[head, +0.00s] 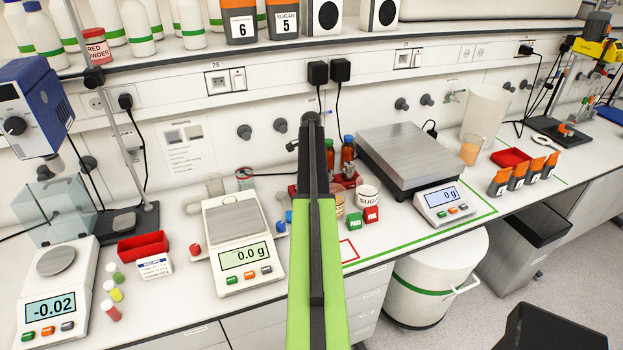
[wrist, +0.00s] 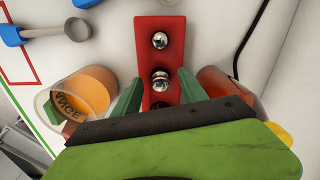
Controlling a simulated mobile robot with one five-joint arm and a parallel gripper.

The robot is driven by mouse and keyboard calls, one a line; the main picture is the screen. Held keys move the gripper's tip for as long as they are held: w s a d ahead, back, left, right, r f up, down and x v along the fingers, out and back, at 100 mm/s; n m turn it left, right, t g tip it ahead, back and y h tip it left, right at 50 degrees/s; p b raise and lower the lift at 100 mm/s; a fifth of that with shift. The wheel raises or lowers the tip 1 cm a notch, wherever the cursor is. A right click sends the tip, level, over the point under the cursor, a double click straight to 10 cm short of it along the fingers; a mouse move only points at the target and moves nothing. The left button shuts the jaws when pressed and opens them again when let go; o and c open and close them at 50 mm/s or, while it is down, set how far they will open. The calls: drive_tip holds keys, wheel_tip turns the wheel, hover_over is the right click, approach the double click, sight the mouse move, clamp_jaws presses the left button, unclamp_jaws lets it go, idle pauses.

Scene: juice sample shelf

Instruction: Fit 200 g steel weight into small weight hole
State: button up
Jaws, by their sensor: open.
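A red weight block (wrist: 172,28) lies below my gripper in the wrist view. It carries two shiny steel weights in a row. One steel weight (wrist: 159,40) sits toward the far end, and a knobbed steel weight (wrist: 160,79) sits nearer, between my fingers. A dark spot on the block below the nearer weight may be a hole, partly covered by my gripper. My gripper (wrist: 158,83) is open, with one green finger on each side of the block. No size marks are readable. In the head view my arm hides most of the block.
An orange-filled container (wrist: 92,88) stands close left of my gripper, and an amber bottle (wrist: 222,84) close right. A blue-handled scoop (wrist: 35,33) lies at upper left. In the head view, a balance (head: 243,250) stands left of my arm and a large scale (head: 408,158) right.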

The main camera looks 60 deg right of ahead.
wheel_tip(320, 180, up, 16)
drive_tip(key=p, duration=1.5)
drive_tip(key=shift+r, duration=0.15)
drive_tip(key=shift+s, duration=0.1)
